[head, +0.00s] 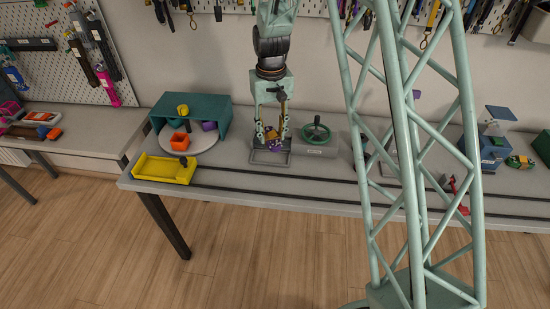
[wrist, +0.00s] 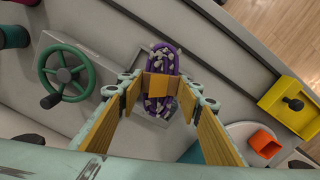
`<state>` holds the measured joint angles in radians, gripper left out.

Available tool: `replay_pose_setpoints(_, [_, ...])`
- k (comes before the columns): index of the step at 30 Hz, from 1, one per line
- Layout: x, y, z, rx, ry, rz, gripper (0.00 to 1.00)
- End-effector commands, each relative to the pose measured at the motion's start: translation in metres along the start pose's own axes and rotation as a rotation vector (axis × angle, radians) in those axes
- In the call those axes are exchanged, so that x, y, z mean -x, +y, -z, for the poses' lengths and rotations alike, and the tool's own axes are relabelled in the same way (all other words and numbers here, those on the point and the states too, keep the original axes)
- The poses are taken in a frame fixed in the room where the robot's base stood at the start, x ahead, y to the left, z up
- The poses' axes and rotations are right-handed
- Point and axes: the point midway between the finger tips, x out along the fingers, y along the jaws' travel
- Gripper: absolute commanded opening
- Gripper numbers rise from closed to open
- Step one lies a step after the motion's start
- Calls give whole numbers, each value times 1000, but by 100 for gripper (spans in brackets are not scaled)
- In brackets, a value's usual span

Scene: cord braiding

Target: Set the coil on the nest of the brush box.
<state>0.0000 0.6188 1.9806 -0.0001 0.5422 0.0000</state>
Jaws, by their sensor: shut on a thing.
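The coil is a purple bundle with pale flecks and an orange band around its middle (wrist: 160,58). My gripper (wrist: 159,90) is shut on it, with the yellow-lined fingers on either side of the band. In the head view my gripper (head: 271,134) points down over a grey frame (head: 270,158) on the bench, and the purple coil (head: 274,143) shows small between the fingers. I cannot tell whether the coil touches the frame. No container is clearly marked as the brush box, and I cannot make out its nest.
A green handwheel (head: 315,133) on a grey base stands close right of my gripper. To the left are a yellow tray (head: 150,168), a round pale plate (head: 164,143) with an orange cup (head: 180,141), and a teal shelter (head: 218,103). Dark rails (head: 240,189) run along the bench front.

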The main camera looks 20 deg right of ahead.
Motion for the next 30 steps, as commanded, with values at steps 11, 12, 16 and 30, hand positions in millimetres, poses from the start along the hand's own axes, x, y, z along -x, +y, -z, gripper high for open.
replay_pose_setpoints(11, [0, 1, -1, 8, 0, 0, 20])
replay_pose_setpoints(12, [-1, 2, -1, 14, 0, 0, 20])
replay_pose_setpoints(16, [-3, 6, -4, 49, 0, 0, 20])
replay_pose_setpoints(30, [-22, 38, -33, 384, -1, 0, 20])
